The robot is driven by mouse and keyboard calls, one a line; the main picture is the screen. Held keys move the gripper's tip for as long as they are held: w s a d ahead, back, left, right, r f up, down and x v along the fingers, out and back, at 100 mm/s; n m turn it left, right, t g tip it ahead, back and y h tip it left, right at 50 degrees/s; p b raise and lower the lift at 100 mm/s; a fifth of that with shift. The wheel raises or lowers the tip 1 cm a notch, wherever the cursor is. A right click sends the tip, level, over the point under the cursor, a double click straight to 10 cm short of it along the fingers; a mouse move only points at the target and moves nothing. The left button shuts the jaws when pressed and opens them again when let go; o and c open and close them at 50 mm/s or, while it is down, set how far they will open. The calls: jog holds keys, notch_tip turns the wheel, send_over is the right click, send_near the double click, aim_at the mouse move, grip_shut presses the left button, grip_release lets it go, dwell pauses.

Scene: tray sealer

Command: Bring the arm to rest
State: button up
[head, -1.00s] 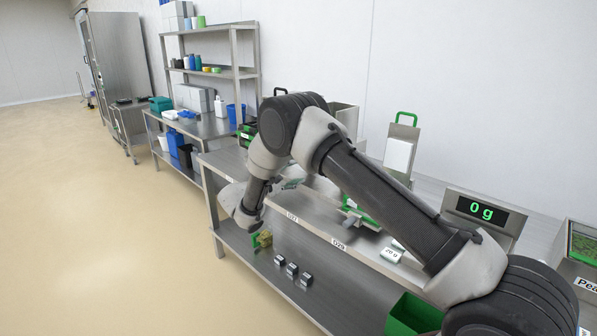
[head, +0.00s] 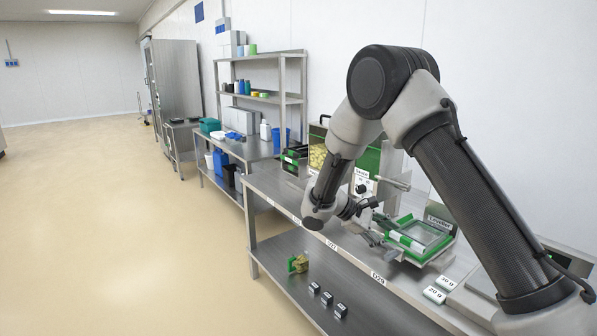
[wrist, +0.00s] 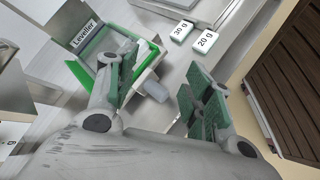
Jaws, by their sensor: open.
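My arm (head: 455,180) is bent, with its elbow high in the head view and its forearm hanging down over the steel bench (head: 268,187). My gripper (head: 368,207) is at its lower end, small and partly hidden there. In the wrist view my gripper (wrist: 160,78) is open, with two green-padded fingers apart and nothing held between them. The green-framed tray device (head: 420,238), labelled "Leveller", stands close by. In the wrist view this device (wrist: 75,75) lies behind the left finger, and I cannot tell whether they touch.
Two white weight blocks (head: 440,289), marked in grams, lie on the bench. A bin of pale pieces (head: 318,156) stands behind the forearm. Several small dark blocks (head: 327,299) and a green-handled item (head: 299,263) are on the lower shelf. The floor (head: 150,220) at left is clear.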

jog(key=s+d+r+m+t+y, duration=0.1)
jog(key=s+d+r+m+y, duration=0.2)
jog(key=s+r, duration=0.4)
jog(key=s+d+r+m+t+y, duration=0.2)
jog(key=s+d+r+m+y, duration=0.2)
jog(key=s, duration=1)
jog(key=s+d+r+m+t+y, duration=0.1)
jog(key=s+d+r+m+y, duration=0.2)
jog(key=s+r, duration=0.8)
jog(key=shift+d+y, duration=0.45)
jog(key=shift+y, duration=0.05)
